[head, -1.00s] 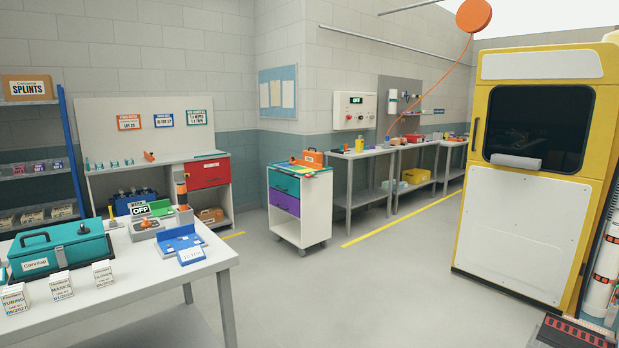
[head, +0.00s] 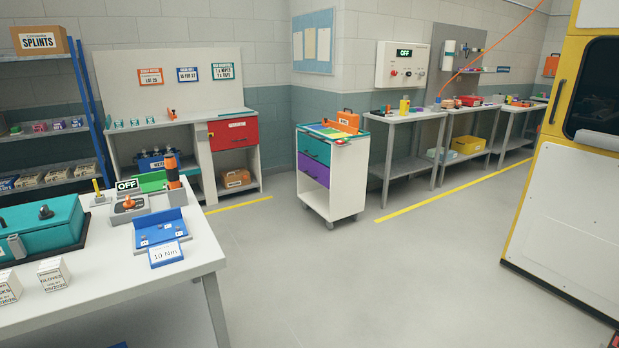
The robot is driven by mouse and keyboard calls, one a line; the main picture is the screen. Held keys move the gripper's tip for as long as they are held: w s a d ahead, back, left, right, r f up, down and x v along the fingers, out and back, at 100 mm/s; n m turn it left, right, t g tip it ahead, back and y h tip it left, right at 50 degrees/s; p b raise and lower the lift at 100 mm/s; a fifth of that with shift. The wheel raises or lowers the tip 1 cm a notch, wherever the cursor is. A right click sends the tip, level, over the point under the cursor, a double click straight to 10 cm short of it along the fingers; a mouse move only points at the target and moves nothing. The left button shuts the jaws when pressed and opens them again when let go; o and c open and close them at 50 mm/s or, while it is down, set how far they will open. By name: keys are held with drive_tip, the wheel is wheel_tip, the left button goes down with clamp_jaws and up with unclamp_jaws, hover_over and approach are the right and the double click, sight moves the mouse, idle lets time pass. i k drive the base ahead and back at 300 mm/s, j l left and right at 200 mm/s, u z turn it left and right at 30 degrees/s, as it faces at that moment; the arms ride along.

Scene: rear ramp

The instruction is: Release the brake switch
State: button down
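I cannot make out any label naming a brake switch. Two things with switch-like parts show. A white wall panel (head: 401,66) at the back has a small display reading OFF and several knobs. On the near white table, a small grey device with an orange-topped knob (head: 129,202) stands by a sign reading OFF (head: 127,185). An orange and dark upright tool (head: 173,172) stands just right of it. My gripper is not in view.
The near white table (head: 205,248) also holds a teal case (head: 45,228), a blue tray (head: 160,229) and small white boxes (head: 53,274). A wheeled cart (head: 348,187) stands mid-room. A yellow vehicle (head: 583,190) stands at right. Floor between (head: 350,285) is clear.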

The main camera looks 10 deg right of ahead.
sight(346, 139)
drive_tip(key=i+l+z, duration=0.1)
drive_tip(key=i+z, duration=0.4)
drive_tip(key=i, duration=2.45)
drive_tip(key=i+u, duration=0.1)
drive_tip(key=i, duration=0.9)
drive_tip(key=i+l, duration=0.1)
drive_tip(key=i, duration=0.85)
drive_tip(key=i+l+u, duration=0.1)
drive_tip(key=i, duration=0.85)
